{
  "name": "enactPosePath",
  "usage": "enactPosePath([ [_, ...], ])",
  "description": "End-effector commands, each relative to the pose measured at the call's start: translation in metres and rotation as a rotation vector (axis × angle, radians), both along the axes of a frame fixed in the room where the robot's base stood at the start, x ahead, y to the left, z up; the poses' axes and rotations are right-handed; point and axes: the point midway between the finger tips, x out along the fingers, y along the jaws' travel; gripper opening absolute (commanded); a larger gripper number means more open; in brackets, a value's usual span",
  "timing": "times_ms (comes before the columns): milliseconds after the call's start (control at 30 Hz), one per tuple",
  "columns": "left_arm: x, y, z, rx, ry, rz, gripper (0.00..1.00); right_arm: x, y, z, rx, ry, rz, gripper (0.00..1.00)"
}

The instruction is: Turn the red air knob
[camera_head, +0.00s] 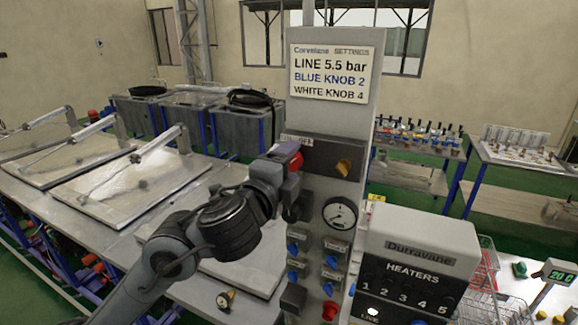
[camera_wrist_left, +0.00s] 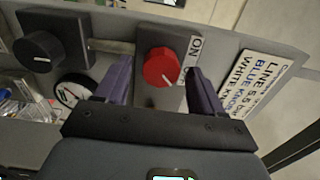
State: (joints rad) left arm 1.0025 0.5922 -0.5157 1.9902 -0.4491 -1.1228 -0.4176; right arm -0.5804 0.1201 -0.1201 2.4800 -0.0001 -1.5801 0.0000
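The red air knob (camera_head: 296,161) sits high on the grey control panel (camera_head: 325,125), beside an ON/OFF label. My left gripper (camera_head: 287,168) is at the panel's left side, right by the knob. In the left wrist view, the round red knob (camera_wrist_left: 160,68) with a white pointer mark shows between the two purple fingers. The fingers are apart, with visible gaps on both sides of the knob. How deep they reach around it cannot be told. My right gripper is not in view.
A pressure gauge (camera_head: 340,214), several blue knobs and a lower red knob (camera_head: 330,310) are on the panel below. A sign (camera_head: 331,72) is above. A heater box (camera_head: 415,262) stands at the right, and lidded tables (camera_head: 130,185) at the left.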

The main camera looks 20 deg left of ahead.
Motion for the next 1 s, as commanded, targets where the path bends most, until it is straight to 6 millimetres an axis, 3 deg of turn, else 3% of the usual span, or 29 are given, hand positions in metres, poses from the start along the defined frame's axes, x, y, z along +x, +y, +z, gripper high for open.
enactPosePath([
  [367,-0.010,-0.001,0.000,-0.003,0.000,-0.003,0.68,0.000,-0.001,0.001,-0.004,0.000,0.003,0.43],
  [800,-0.080,0.004,0.003,-0.004,0.000,-0.002,0.68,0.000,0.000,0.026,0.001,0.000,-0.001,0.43],
  [1000,-0.100,0.006,0.002,-0.003,0.001,-0.001,0.68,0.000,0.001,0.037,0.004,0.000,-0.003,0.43],
])
